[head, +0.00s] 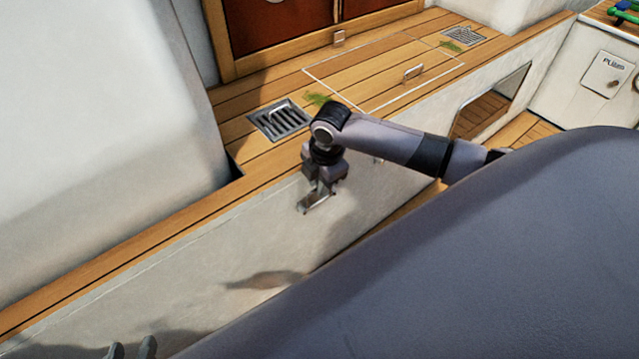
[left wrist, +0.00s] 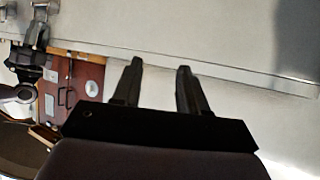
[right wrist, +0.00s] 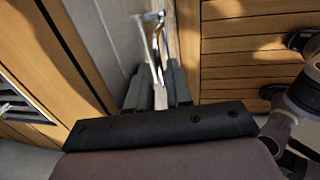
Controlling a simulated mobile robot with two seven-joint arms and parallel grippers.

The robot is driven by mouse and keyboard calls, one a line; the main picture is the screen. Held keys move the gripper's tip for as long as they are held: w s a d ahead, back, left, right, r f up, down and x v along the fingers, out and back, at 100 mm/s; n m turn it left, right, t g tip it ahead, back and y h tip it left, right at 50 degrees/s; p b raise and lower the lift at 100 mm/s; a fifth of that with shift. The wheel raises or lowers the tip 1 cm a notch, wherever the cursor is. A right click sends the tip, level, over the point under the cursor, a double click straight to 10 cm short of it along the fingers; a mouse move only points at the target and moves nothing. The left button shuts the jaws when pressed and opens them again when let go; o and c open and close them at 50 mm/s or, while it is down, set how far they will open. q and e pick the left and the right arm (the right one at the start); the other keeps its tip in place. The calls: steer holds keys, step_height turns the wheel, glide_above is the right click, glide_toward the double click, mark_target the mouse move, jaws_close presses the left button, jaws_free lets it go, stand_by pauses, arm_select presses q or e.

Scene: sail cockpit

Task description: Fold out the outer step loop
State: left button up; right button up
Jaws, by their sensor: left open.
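A metal step loop (head: 316,201) shows at the white side wall, just below my right gripper (head: 310,198). In the right wrist view, the bright metal of the loop (right wrist: 154,42) runs up from between the two dark fingers of my right gripper (right wrist: 154,70). The fingers are close to the metal, but I cannot tell if both press on it. My left gripper (head: 132,348) is at the bottom left edge of the head view, away from the loop. In the left wrist view my left gripper (left wrist: 160,66) is open, with nothing between its fingers.
The white side wall (head: 190,270) runs below a teak ledge (head: 100,258). A metal drain grate (head: 280,120), a hatch outline with a small handle (head: 413,72) and red-brown doors (head: 280,25) lie beyond. A wall opening (head: 490,100) is at right. My own arm covers the lower right.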

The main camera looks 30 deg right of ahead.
jaws_close()
